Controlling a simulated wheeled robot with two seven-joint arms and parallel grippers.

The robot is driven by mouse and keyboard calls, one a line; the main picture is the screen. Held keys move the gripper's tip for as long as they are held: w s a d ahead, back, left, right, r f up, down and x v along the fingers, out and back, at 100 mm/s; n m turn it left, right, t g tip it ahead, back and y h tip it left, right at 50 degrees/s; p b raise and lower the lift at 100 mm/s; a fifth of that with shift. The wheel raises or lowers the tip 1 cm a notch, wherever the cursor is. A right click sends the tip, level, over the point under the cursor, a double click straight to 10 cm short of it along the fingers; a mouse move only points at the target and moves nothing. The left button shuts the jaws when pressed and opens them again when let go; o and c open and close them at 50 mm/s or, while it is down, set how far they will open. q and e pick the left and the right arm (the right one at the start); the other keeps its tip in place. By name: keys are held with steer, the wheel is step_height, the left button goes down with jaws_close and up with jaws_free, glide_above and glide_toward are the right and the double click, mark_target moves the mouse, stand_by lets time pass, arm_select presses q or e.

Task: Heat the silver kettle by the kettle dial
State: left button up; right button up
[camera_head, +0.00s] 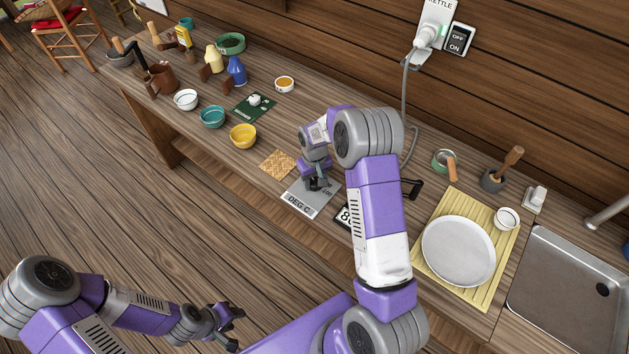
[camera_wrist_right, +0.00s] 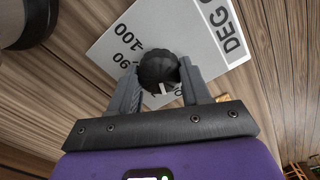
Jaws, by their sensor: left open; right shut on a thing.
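The kettle dial is a black round knob (camera_wrist_right: 158,68) on a white plate (camera_head: 297,203) marked "DEG C", with 90 and 100 readable in the right wrist view. My right gripper (camera_wrist_right: 160,85) points down over the plate and is shut on the knob, one finger on each side. In the head view my right gripper (camera_head: 318,184) hides most of the knob. The silver kettle is mostly hidden behind my right arm; a black handle (camera_head: 412,188) sticks out to the arm's right. My left gripper (camera_head: 230,322) is open and empty, low over the floor side.
A partly covered number display (camera_head: 345,216) sits beside the plate. On the wall are a plug (camera_head: 428,37) labelled kettle and an OFF/ON switch (camera_head: 458,40). A white plate (camera_head: 458,250), a sink (camera_head: 570,295) and several bowls stand along the counter.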

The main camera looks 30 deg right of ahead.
mark_target(314, 181)
steer(key=shift+n, duration=1.2)
steer(key=o, duration=1.1)
steer(key=shift+c, duration=0.2)
step_height(314, 181, up, 8)
steer(key=shift+f, duration=0.2)
